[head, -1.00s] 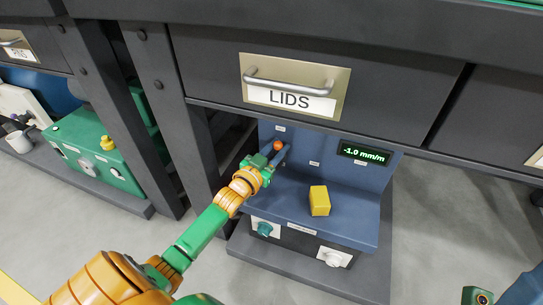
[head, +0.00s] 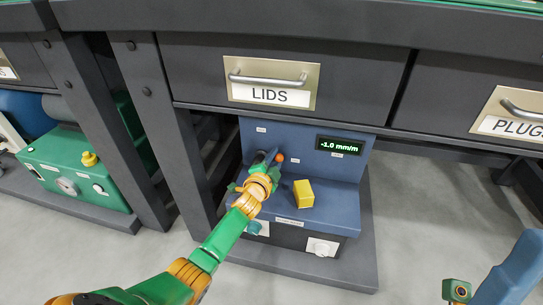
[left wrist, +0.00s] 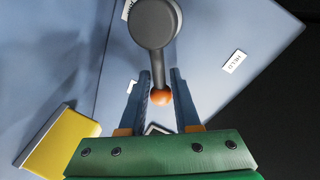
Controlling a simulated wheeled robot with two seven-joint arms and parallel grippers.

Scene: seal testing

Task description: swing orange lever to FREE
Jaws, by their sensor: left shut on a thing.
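The orange lever end is a ball (head: 280,158) in front of the blue panel of the test unit (head: 300,143). In the left wrist view the orange ball (left wrist: 160,97) sits at the end of a short grey arm running from a round grey hub (left wrist: 152,25). My left gripper (head: 270,160) is shut on the lever, its two blue fingers (left wrist: 160,95) on either side of the ball. A small white label reading HELD (left wrist: 234,62) is on the panel beside the lever. The other panel labels are too small or cut off to read.
A yellow block (head: 303,194) stands on the unit's ledge, close to my left gripper. A display (head: 340,146) reads -1.0 mm/m. The LIDS drawer (head: 270,83) overhangs the unit. A dark post (head: 165,130) stands close left of my arm.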

